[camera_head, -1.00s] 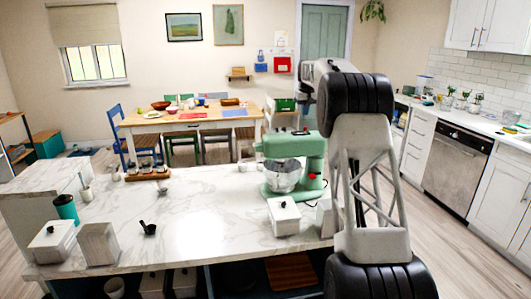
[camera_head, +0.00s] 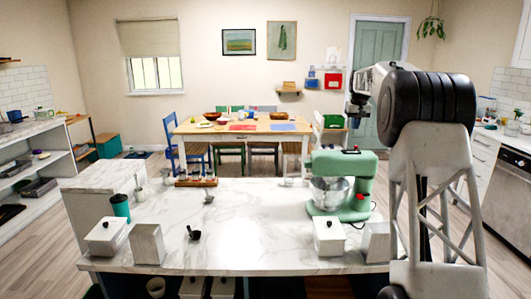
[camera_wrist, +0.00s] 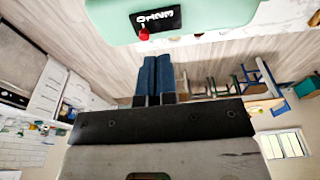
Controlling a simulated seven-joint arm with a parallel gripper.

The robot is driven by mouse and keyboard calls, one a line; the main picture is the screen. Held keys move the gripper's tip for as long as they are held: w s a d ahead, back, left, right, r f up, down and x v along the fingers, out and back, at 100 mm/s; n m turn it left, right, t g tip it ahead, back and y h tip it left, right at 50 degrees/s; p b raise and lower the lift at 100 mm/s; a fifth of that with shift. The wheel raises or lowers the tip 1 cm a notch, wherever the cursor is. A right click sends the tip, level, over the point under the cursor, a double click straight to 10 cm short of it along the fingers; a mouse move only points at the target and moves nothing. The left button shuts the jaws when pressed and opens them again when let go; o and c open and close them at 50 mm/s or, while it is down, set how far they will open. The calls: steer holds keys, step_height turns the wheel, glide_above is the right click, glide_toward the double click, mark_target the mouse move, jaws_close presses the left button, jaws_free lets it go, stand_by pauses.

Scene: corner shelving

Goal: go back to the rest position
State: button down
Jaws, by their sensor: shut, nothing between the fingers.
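My gripper (camera_wrist: 157,60) shows in the wrist view with its two blue fingers side by side, shut and empty. In the head view my arm rises at the right, and the gripper end (camera_head: 357,112) hangs in the air above and beyond the island, near the green door; its fingers are hard to make out there. The green stand mixer (camera_head: 344,180) with its metal bowl stands on the marble island (camera_head: 250,240) below, apart from the gripper. The mixer's green top (camera_wrist: 190,15) also shows in the wrist view.
White lidded boxes (camera_head: 329,236), a teal cup (camera_head: 120,207) and a dark scoop (camera_head: 193,233) stand on the island. A wooden table (camera_head: 250,130) with chairs stands behind. White shelving (camera_head: 35,155) is at the left. The island's middle is mostly clear.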

steer(key=s+a+r, duration=0.2)
steer(key=s+a, duration=0.3)
steer(key=s, duration=0.7)
steer(key=s+a+r, duration=0.2)
steer(key=s+a, duration=0.2)
steer(key=s, duration=0.9)
steer(key=s+a+r, duration=0.2)
steer(key=s+a, duration=0.3)
steer(key=s, duration=0.7)
steer(key=s+a+f, duration=0.2)
steer(key=s+f, duration=0.3)
steer(key=s, duration=0.8)
steer(key=s+a+f, duration=0.2)
steer(key=s+f, duration=0.4)
steer(key=s, duration=0.8)
steer(key=s+a+f, duration=0.2)
steer(key=s+f, duration=0.4)
steer(key=s, duration=0.7)
steer(key=shift+s+a+f+t, duration=0.15)
steer(key=shift+a+f+t, duration=0.1)
steer(key=shift+a+t, duration=0.15)
